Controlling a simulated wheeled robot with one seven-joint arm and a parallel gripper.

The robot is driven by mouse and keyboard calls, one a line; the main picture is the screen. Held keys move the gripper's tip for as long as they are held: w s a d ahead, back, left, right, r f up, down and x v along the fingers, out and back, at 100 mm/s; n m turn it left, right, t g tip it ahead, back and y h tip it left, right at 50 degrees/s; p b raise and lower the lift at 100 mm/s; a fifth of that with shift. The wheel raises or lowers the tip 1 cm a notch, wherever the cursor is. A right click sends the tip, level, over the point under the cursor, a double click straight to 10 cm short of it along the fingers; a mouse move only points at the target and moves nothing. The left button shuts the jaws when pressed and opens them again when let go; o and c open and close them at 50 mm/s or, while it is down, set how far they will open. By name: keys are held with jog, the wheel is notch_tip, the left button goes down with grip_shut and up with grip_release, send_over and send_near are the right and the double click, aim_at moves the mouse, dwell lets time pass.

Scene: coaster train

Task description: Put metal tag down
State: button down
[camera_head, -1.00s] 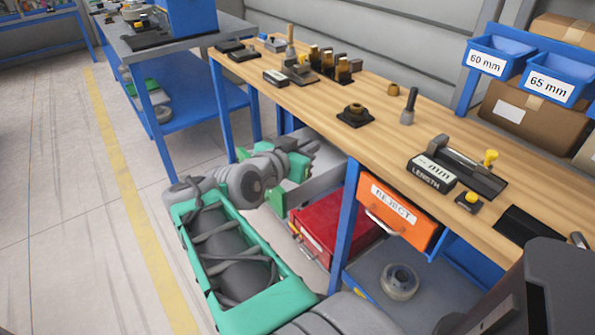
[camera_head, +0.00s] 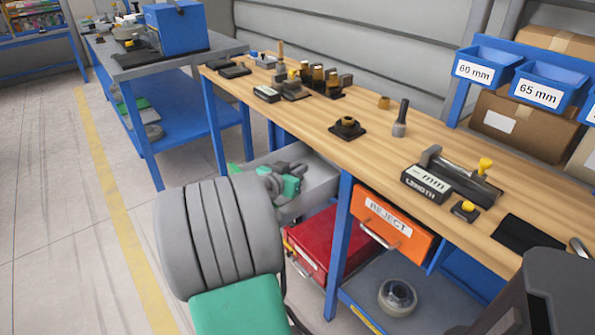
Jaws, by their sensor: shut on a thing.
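My gripper (camera_head: 292,170) is small and partly hidden at the end of my grey and green arm. It is over or inside an open grey drawer (camera_head: 322,187) under the wooden bench's left part. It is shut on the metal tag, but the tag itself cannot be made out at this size. The bench top (camera_head: 310,118) carries a black length gauge (camera_head: 450,180) with a yellow knob and a small black block with a yellow button (camera_head: 465,209).
An orange REJECT drawer (camera_head: 393,228) and a red box (camera_head: 325,240) are below the bench. Blue bins marked 60 mm (camera_head: 475,73) and 65 mm (camera_head: 540,94) stand behind it. A black stand (camera_head: 347,128) is mid-bench, with bare wood around it. A tape roll (camera_head: 397,296) lies on the lower shelf.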

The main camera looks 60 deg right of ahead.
jog(key=shift+f+b, duration=0.4)
jog(key=shift+b, duration=0.1)
jog(key=shift+f+b, duration=0.25)
jog(key=shift+b, duration=0.05)
jog(key=c, duration=1.5)
grip_release()
jog(key=shift+a+f, duration=0.1)
jog(key=shift+f, duration=0.2)
jog(key=shift+r+p, duration=0.4)
jog(key=shift+p, duration=0.2)
jog(key=r+p+v, duration=0.1)
jog(key=v, duration=1.1)
jog(key=shift+r, duration=0.1)
